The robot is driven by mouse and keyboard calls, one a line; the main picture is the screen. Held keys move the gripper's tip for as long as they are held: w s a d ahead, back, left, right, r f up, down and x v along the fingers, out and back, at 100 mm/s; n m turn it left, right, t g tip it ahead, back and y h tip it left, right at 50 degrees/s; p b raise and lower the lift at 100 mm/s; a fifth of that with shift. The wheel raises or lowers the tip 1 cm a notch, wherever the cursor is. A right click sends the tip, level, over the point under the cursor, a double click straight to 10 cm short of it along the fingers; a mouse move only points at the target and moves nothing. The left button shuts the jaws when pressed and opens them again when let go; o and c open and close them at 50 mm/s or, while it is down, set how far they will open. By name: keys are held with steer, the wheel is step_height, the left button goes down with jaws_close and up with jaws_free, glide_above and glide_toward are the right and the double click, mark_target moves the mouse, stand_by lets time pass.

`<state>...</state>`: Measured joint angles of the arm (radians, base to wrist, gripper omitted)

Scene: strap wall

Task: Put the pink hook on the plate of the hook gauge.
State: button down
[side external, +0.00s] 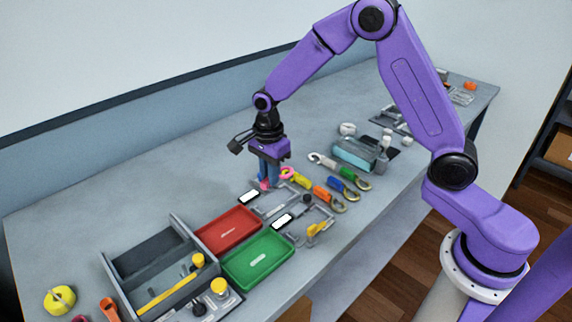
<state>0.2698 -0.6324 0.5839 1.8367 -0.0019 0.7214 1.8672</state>
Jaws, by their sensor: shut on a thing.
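My gripper (267,182) points down over the middle of the table. Its blue fingers are shut on the pink hook (265,184), of which only a small pink part shows low between the fingertips. The fingers hide the rest, and I cannot tell if it touches the surface below. Two grey flat frames with white panels lie here. One frame (276,203) is just below and right of my gripper, with its white panel (249,197) at its left. The other frame (318,213) is nearer the front, with a yellow piece on it. I cannot tell which is the hook gauge.
A yellow piece with a pink ring (288,174) lies close right of my gripper. A red tray (205,244), green tray (235,278) and grey box (118,281) stand front left. The back left table is clear.

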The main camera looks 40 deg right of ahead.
steer(key=shift+w+a+f+m, duration=0.2)
steer(key=shift+a+f+m, duration=0.15)
steer(key=shift+a+m, duration=0.05)
steer(key=shift+f, duration=3)
steer(key=shift+f, duration=0.2)
steer(key=c, duration=0.6)
jaws_free()
steer(key=shift+r, duration=3.05)
